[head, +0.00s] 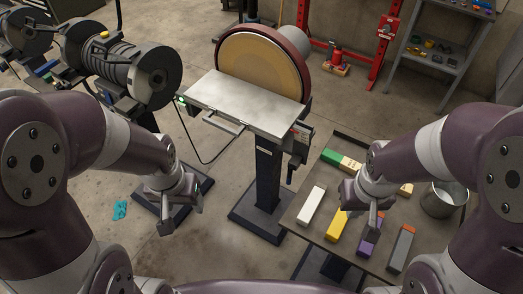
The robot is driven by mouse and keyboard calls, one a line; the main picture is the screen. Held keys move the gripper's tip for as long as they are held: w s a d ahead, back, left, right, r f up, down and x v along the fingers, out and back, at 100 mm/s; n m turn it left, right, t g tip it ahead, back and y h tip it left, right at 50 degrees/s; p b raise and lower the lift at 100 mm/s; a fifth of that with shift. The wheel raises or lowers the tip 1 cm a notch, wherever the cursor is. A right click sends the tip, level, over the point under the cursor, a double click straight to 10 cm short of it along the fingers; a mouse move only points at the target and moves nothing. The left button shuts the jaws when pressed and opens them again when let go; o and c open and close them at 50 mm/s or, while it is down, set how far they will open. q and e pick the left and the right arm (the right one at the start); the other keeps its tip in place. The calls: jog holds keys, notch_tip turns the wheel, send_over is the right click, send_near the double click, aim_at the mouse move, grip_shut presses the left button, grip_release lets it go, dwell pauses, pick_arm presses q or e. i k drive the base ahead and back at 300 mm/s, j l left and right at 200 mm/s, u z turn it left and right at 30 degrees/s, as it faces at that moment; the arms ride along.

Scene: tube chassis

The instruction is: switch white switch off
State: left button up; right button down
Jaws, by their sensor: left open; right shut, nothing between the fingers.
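A disc sander with a tan disc (258,67) and a grey metal table (244,98) stands at the centre on a dark pedestal. A small dark control box (300,141) with red and pale details is fixed at the right of its table. A small green light (180,99) glows at the table's left corner. No white switch can be made out clearly at this size. My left gripper (166,226) is open and empty, pointing down left of the pedestal. My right gripper (374,222) is shut and empty, over the low bench at the right, apart from the sander.
The low bench (292,216) holds a white bar (312,206), a yellow bar (337,224), a purple bar (369,241) and other bars. A metal bucket (438,203) is at the right. A double-wheel machine (125,73) stands at the left. Floor between is clear.

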aim_at(183, 107)
jog(key=i+j+z, duration=0.1)
jog(key=j, duration=0.3)
jog(key=i+j+z, duration=0.1)
jog(key=j, duration=0.35)
jog(key=i+j+z, duration=0.1)
jog(key=j, duration=0.35)
